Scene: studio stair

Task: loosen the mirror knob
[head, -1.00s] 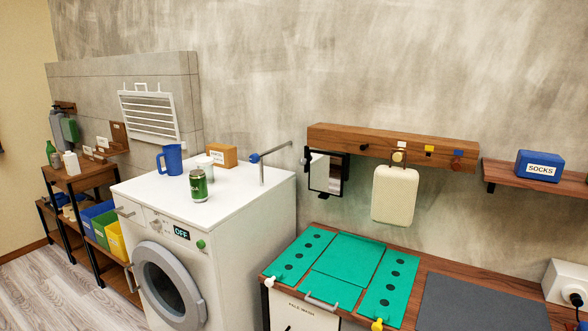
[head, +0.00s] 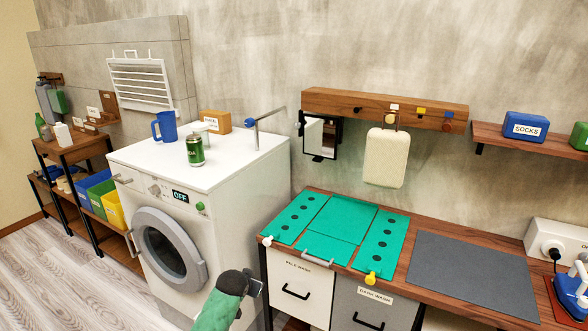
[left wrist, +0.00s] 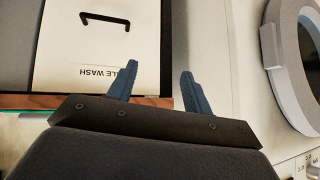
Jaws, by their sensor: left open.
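The mirror (head: 321,137) is a small black-framed panel hanging below the left end of the wooden wall rail (head: 384,108). A small dark knob (head: 300,124) appears at its upper left side; its details are too small to tell. My left gripper (head: 257,284) is in front of the washer and the counter's left end, well below and in front of the mirror. In the left wrist view its two blue fingers (left wrist: 155,85) are apart with nothing between them. My right gripper is in neither view.
The white washing machine (head: 225,172) carries a blue mug, a green can (head: 194,150) and a grey post with an arm (head: 266,125). The wooden counter (head: 415,243) has green panels and a grey mat (head: 470,270). A cream tag-shaped board (head: 386,158) hangs right of the mirror.

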